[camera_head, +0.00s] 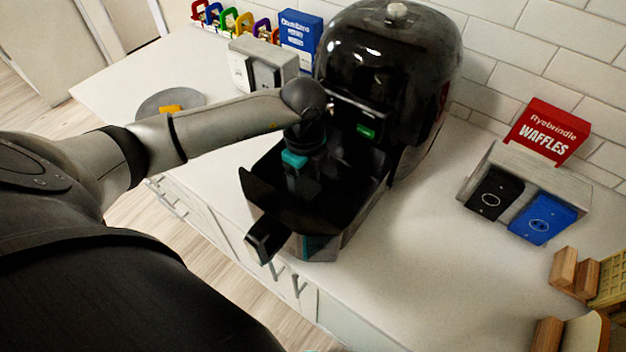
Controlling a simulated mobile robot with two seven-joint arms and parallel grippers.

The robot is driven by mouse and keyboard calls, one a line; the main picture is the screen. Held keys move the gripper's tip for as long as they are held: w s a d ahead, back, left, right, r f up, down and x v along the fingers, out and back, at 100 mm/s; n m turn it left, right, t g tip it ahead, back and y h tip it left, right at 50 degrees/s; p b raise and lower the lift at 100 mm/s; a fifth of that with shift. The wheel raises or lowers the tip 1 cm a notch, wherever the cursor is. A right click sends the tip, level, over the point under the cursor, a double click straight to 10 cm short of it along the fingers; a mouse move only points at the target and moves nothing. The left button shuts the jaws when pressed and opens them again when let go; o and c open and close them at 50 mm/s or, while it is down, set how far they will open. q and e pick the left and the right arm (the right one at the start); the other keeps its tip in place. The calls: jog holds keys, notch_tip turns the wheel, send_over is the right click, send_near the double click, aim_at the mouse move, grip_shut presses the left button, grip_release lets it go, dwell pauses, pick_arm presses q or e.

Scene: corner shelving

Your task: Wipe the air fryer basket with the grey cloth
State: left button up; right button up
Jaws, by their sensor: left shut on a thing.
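The air fryer (392,65) is a glossy black rounded appliance on the white counter. Its black basket (343,215) is pulled out at the front, with the handle (266,240) toward me. My left arm reaches in from the left, and my left gripper (303,188) points down inside the basket, below its rim. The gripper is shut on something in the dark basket. The grey cloth cannot be made out there, and it shows nowhere else. My right gripper is not in view.
A grey plate (186,98) with a yellow piece lies at the left. A blue box (300,36) and a coloured rack stand behind. A red waffle box (548,132) and a holder stand right, wooden racks at lower right. The counter right of the basket is clear.

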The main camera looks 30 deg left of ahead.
aim_at(322, 203)
pick_arm(q)
jog(key=shift+d+p, duration=0.4)
jog(key=shift+d, duration=1)
jog(key=shift+s+d+p, duration=0.15)
jog(key=shift+d+p, duration=0.1)
jog(key=shift+d, duration=1.05)
jog(key=shift+s+d+p, duration=0.1)
jog(key=shift+d+p, duration=0.1)
jog(key=shift+d, duration=1.1)
jog(key=shift+w+a+f, duration=0.1)
jog(key=shift+w+a, duration=0.05)
jog(key=shift+a, duration=1.9)
jog(key=shift+w+a, duration=0.1)
jog(key=shift+a, duration=1.9)
jog(key=shift+d, duration=0.1)
jog(key=shift+s+d, duration=0.1)
jog(key=shift+d, duration=0.65)
jog(key=shift+s+d+p, duration=0.1)
jog(key=shift+d+p, duration=0.35)
jog(key=shift+d, duration=0.9)
jog(key=shift+s+d+p, duration=1.15)
jog(key=shift+s+d, duration=0.55)
jog(key=shift+d, duration=0.05)
jog(key=shift+w+a+f, duration=0.1)
jog(key=shift+w+a, duration=0.05)
jog(key=shift+a, duration=1.95)
jog(key=shift+w+a, duration=0.1)
jog(key=shift+a, duration=1.95)
